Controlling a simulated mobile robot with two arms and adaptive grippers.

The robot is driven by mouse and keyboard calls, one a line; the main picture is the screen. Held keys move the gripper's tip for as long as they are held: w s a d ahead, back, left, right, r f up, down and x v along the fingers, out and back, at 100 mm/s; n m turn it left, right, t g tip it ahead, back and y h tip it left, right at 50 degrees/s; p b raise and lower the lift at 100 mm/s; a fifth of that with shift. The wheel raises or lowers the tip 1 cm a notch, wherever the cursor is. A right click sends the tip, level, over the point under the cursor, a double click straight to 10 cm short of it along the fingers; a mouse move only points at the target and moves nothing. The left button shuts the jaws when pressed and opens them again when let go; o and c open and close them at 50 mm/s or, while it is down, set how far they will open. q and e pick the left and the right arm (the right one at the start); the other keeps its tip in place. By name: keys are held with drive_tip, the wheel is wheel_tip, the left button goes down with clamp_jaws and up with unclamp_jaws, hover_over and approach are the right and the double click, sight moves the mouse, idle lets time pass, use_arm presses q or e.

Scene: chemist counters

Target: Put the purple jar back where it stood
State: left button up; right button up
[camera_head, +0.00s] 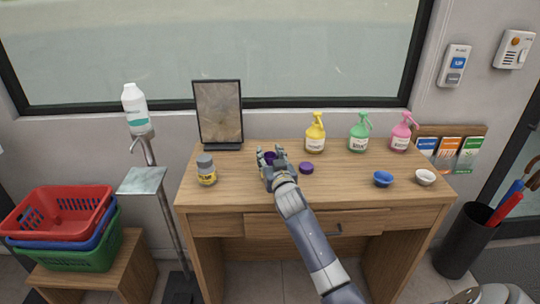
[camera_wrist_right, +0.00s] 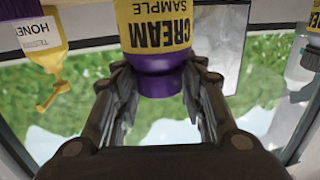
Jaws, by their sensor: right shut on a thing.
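The purple jar (camera_wrist_right: 160,65) has a yellow label reading "CREAM SAMPLE" and a purple lid. It appears inverted in the right wrist view, between both fingers. In the head view my right gripper (camera_head: 271,164) is shut on the jar, over the desk's left-middle part; only some purple of the jar (camera_head: 270,157) shows between the fingers. The fingers also show in the wrist view (camera_wrist_right: 160,90). Whether the jar's base touches the desk is hidden. My left gripper is not in view.
On the desk (camera_head: 245,194), a grey-lidded jar (camera_head: 207,171) stands left of the gripper and a small purple round item (camera_head: 306,168) right. A framed panel (camera_head: 219,115) stands behind. Yellow (camera_head: 315,136), green (camera_head: 359,136) and pink (camera_head: 401,136) pump bottles line the back.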

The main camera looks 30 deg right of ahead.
drive_tip(key=o, duration=1.1)
drive_tip(key=shift+f, duration=0.1)
drive_tip(key=shift+o, duration=0.2)
drive_tip(key=shift+r, duration=0.25)
drive_tip(key=shift+s+a+f, duration=0.15)
drive_tip(key=shift+s, duration=0.2)
drive_tip(key=b+v, duration=0.1)
drive_tip(key=v, duration=1)
drive_tip(key=shift+s, duration=0.2)
